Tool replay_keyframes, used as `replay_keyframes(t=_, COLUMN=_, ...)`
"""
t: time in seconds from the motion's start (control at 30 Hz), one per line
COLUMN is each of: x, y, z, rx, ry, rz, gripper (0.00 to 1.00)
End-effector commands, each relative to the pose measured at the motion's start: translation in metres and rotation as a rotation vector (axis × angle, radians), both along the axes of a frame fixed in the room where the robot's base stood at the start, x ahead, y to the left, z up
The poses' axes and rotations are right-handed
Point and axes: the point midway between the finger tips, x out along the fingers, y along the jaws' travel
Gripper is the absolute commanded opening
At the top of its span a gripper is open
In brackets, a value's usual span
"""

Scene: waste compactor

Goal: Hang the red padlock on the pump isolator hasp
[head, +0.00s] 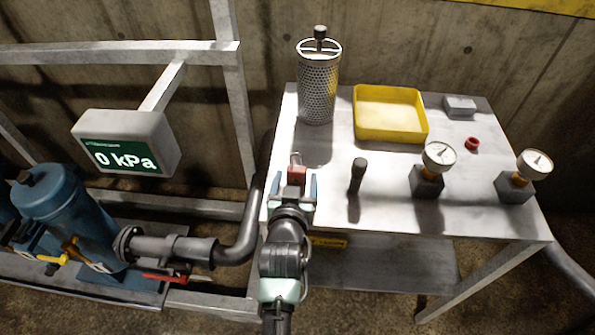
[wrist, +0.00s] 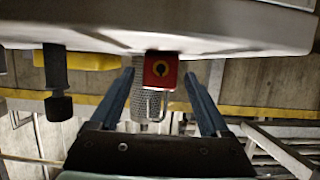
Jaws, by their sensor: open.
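The red padlock (head: 297,170) stands upright near the left edge of the grey table, its shackle upward. My gripper (head: 293,186) is open just in front of the padlock. In the wrist view its blue fingers (wrist: 160,76) stand either side of the padlock with gaps, not closed on it. I cannot pick out the pump isolator hasp in either view.
The table (head: 395,220) also holds a perforated metal canister (head: 318,90), a yellow tray (head: 390,115), a dark upright cylinder (head: 357,175) and two gauges (head: 438,157). At left are a 0 kPa display (head: 125,142), a blue pump (head: 70,215) and a red handle (head: 165,277).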

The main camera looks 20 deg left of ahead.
Motion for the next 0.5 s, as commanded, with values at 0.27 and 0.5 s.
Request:
replay_keyframes(t=0.27, x=-0.0002, y=0.0, z=0.0001, rx=0.0, ry=0.0, rz=0.0, gripper=0.46)
replay_keyframes(t=0.5, x=0.0, y=0.0001, z=0.001, rx=0.001, ry=-0.002, rz=0.0, gripper=0.1)
